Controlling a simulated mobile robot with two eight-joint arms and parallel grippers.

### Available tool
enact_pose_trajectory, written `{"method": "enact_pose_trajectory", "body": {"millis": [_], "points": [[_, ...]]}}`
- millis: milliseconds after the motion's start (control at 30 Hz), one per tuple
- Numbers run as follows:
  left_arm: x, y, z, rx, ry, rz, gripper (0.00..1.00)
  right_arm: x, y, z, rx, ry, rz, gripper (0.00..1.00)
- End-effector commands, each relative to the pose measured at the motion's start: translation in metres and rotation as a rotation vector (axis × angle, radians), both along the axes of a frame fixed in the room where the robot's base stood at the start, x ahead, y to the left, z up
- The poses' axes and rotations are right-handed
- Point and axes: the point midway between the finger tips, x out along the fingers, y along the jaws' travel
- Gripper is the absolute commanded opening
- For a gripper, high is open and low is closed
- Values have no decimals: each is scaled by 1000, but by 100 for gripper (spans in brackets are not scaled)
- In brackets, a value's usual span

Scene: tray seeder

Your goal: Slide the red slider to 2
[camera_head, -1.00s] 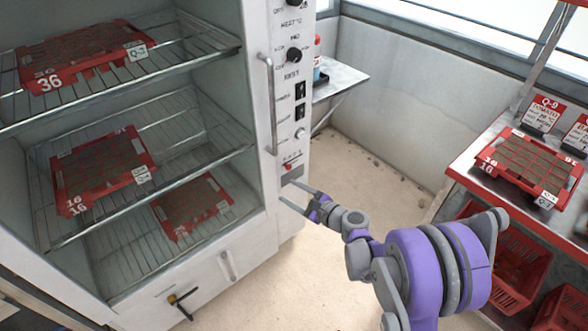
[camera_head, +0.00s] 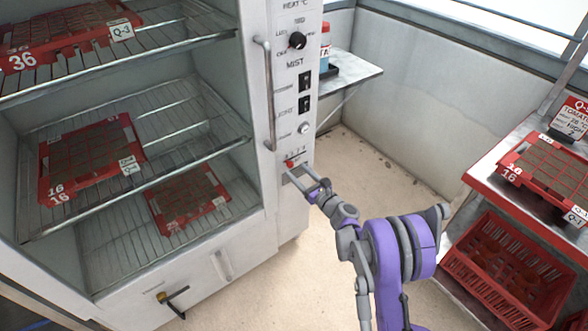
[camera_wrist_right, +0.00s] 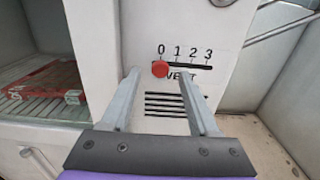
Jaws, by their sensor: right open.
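In the head view the slider (camera_head: 289,163) is a small red spot low on the cabinet's control panel. My right gripper (camera_wrist_right: 158,78) is open, with one finger on each side of the knob in the wrist view; I cannot tell whether a finger touches it. It also shows just below the slider in the head view (camera_head: 304,173). My left gripper is not in view.
The open cabinet holds red seed trays on wire racks at left. A shelf with a red tray and a red crate (camera_head: 445,265) stands at right.

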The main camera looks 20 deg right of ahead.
Motion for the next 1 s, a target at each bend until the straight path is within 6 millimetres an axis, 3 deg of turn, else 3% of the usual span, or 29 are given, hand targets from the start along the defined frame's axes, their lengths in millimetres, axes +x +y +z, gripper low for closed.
{"method": "enact_pose_trajectory", "body": {"millis": [200,567,900,1000], "points": [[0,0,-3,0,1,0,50,23,8,0,0,0,0,61],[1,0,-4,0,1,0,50,27,10,0,0,0,0,59],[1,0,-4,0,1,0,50,26,10,0,-1,0,0,0],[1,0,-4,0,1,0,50,26,9,0,-1,0,0,0]]}}
